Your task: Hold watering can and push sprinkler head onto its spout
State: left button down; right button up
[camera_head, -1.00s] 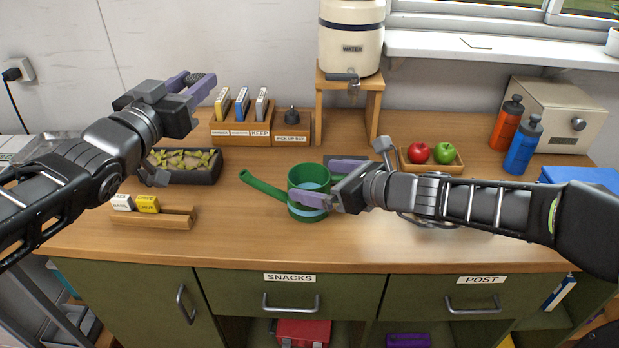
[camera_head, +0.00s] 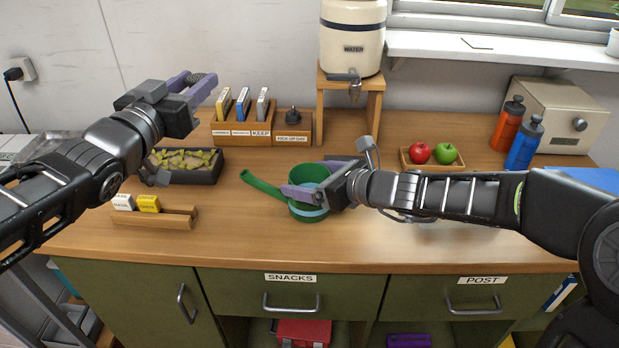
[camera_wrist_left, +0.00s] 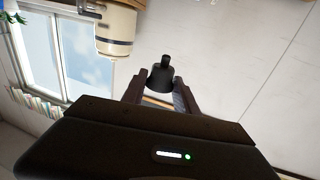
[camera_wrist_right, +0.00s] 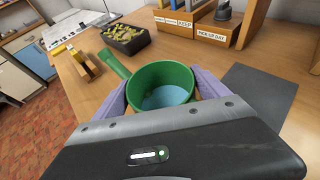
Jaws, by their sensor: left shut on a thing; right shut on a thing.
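The green watering can (camera_head: 309,213) stands on the counter, its spout (camera_head: 262,186) pointing left and slightly up. Its open top and bluish inside show in the right wrist view (camera_wrist_right: 162,72). My right gripper (camera_head: 308,176) is shut on the can, with one purple finger on each side of its body. My left gripper (camera_head: 200,84) is raised at the upper left, well away from the spout. It is shut on the dark sprinkler head (camera_wrist_left: 160,76), which shows between its fingers with its narrow neck outward. The spout's tip is bare.
A planter tray (camera_head: 185,175) and a wooden card holder (camera_head: 155,218) lie left of the spout. A labelled wooden organiser (camera_head: 241,136) and the water dispenser's stand (camera_head: 375,112) are behind. A fruit tray (camera_head: 432,165) and bottles (camera_head: 508,118) stand to the right.

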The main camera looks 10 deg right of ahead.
jog(key=c, duration=1)
pick_arm(q)
jog(key=shift+w+a+f+n, duration=0.1)
jog(key=shift+a+f+n, duration=0.05)
jog(key=shift+f+n, duration=0.15)
notch_tip(320, 180, down, 10)
jog(key=n+t+h, duration=0.1)
jog(key=n+h, duration=0.1)
jog(key=n, duration=0.2)
jog(key=shift+f+t, duration=0.25)
jog(key=shift+t, duration=0.15)
